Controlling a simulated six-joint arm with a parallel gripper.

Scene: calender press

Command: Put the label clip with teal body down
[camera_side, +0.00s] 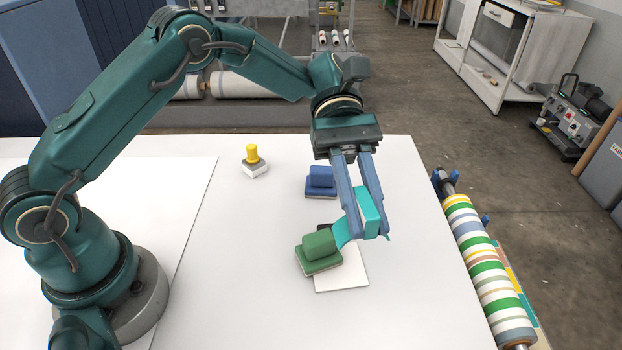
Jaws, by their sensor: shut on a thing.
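My gripper (366,232) is shut on the label clip with teal body (369,208), which sits between its two blue-grey fingers. A flat teal part of the clip (349,230) sticks out at the left of the fingers. The clip is over the right part of the table, near a white square plate (348,277). I cannot tell how far the clip is above the table.
A yellow knob on a pale base (253,160) stands farther left. A striped roller (482,265) lies along the right table edge. The table (230,270) is clear at front left.

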